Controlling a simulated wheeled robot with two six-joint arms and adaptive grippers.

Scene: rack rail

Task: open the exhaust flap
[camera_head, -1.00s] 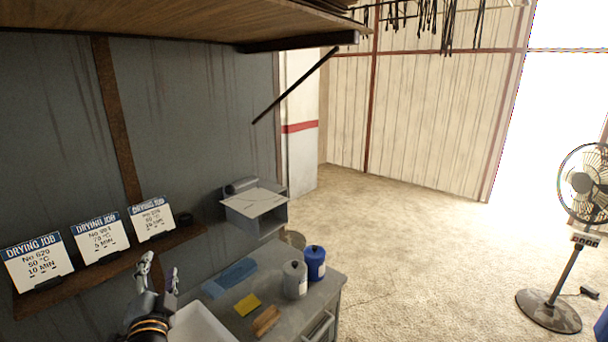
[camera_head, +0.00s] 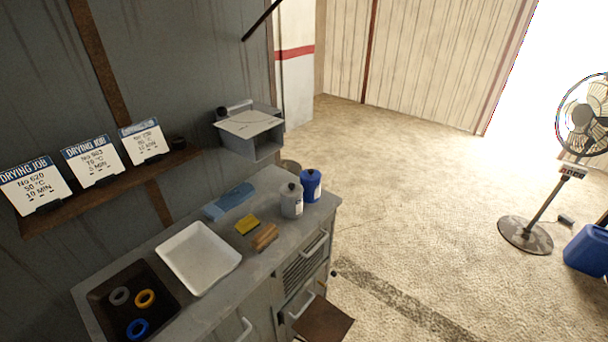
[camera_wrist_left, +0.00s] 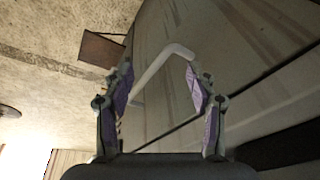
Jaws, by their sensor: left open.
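I cannot tell for certain which part is the exhaust flap. A grey cabinet (camera_head: 262,282) has a louvred front panel (camera_head: 300,268) and pale bar handles, one high on the front (camera_head: 315,244) and one lower (camera_head: 302,306). A brown plate (camera_head: 322,320) juts out low from its front; a similar brown plate shows in the left wrist view (camera_wrist_left: 101,48). My left gripper (camera_wrist_left: 158,85) is open, with a pale bent handle (camera_wrist_left: 162,64) in view between and beyond its fingers. Contact is not clear. Neither gripper shows in the head view.
The cabinet top holds a white tray (camera_head: 198,258), dark basin (camera_head: 110,300) with coloured rings, blue cloth (camera_head: 230,200), yellow sponge (camera_head: 247,224), brush (camera_head: 264,237), grey canister (camera_head: 291,201) and blue canister (camera_head: 311,186). A fan (camera_head: 540,205) stands right; floor between is open.

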